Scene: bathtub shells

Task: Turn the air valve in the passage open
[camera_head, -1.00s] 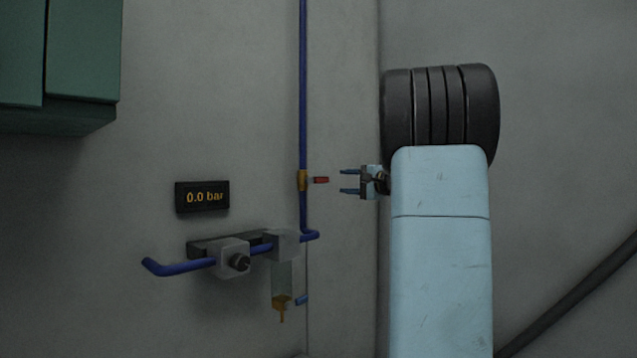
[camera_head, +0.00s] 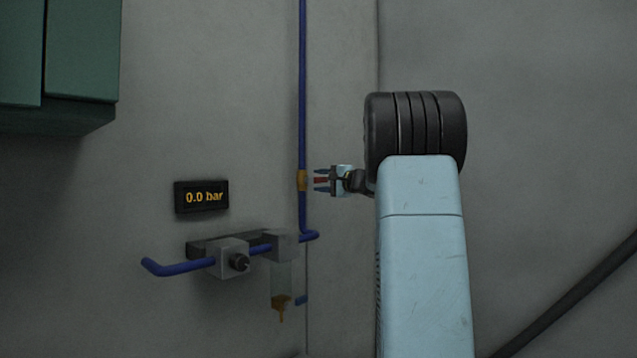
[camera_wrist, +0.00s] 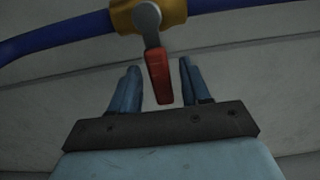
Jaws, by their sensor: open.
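The air valve has a brass body (camera_head: 302,180) on a vertical blue pipe (camera_head: 303,90) and a short red handle (camera_head: 321,181) that sticks out to the right, across the pipe. My gripper (camera_head: 321,181) is open, with one finger above the handle and one below it. In the wrist view the brass body (camera_wrist: 150,14) sits on the blue pipe (camera_wrist: 60,38). The red handle (camera_wrist: 159,76) reaches between the two blue fingers of my gripper (camera_wrist: 160,84), with a gap visible on each side.
A display (camera_head: 201,196) on the wall reads 0.0 bar. Below it a regulator block (camera_head: 232,258) with a black knob and a filter bowl (camera_head: 281,276) stand out from the wall. A green cabinet (camera_head: 83,55) hangs at the upper left.

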